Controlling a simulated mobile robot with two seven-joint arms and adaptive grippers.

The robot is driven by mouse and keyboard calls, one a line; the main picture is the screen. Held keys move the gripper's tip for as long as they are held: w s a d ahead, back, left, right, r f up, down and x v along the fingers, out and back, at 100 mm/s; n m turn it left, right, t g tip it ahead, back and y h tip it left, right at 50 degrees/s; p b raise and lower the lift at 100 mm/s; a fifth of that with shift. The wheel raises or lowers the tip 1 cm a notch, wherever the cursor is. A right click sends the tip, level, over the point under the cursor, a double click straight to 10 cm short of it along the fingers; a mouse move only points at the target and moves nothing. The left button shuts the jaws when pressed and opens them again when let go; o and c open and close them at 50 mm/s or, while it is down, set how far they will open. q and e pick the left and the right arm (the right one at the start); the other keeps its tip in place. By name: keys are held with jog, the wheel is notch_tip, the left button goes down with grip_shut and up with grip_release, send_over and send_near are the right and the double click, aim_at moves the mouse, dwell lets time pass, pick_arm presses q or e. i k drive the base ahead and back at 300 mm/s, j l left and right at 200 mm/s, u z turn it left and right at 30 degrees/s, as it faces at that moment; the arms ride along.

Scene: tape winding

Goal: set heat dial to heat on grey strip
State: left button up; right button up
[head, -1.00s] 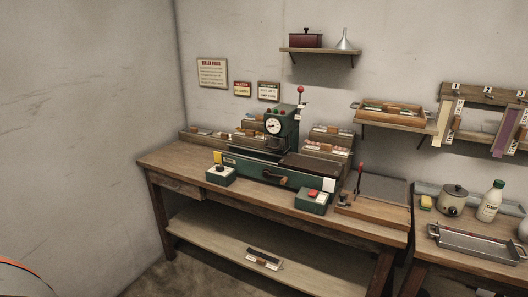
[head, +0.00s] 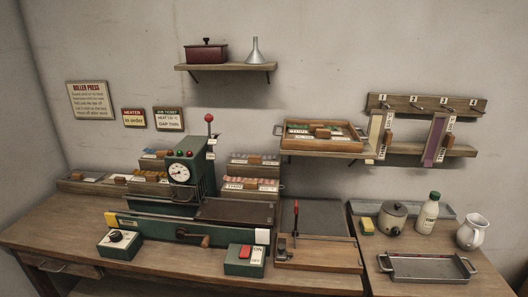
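A small green box (head: 119,246) with a black round knob (head: 116,236), which looks like the heat dial, stands at the left front of the wooden bench. A yellow tag (head: 111,219) is behind it. The dial's marks are too small to read, so I cannot tell its setting or pick out a grey strip on it. The green roller press (head: 190,171) stands behind, with a round white gauge (head: 180,172), a red and a green lamp on top, and a red-knobbed lever (head: 209,118). Neither of my grippers is in view.
A second green box (head: 244,261) has a red switch and an ON label. A crank handle (head: 192,236) sticks out in front of the press. A wooden block with a red-topped lever (head: 295,215) is to the right. A metal tray (head: 428,266), pot and bottle stand farther right.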

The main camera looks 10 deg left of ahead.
aim_at(117, 236)
jog(key=i+j, duration=0.2)
jog(key=i, duration=0.15)
jog(key=i+j, duration=0.25)
jog(key=k+l+u, duration=0.1)
jog(key=u, duration=0.4)
jog(key=k+l+u, duration=0.1)
jog(key=u, duration=0.4)
jog(key=k+l+u, duration=0.1)
jog(key=u, duration=0.4)
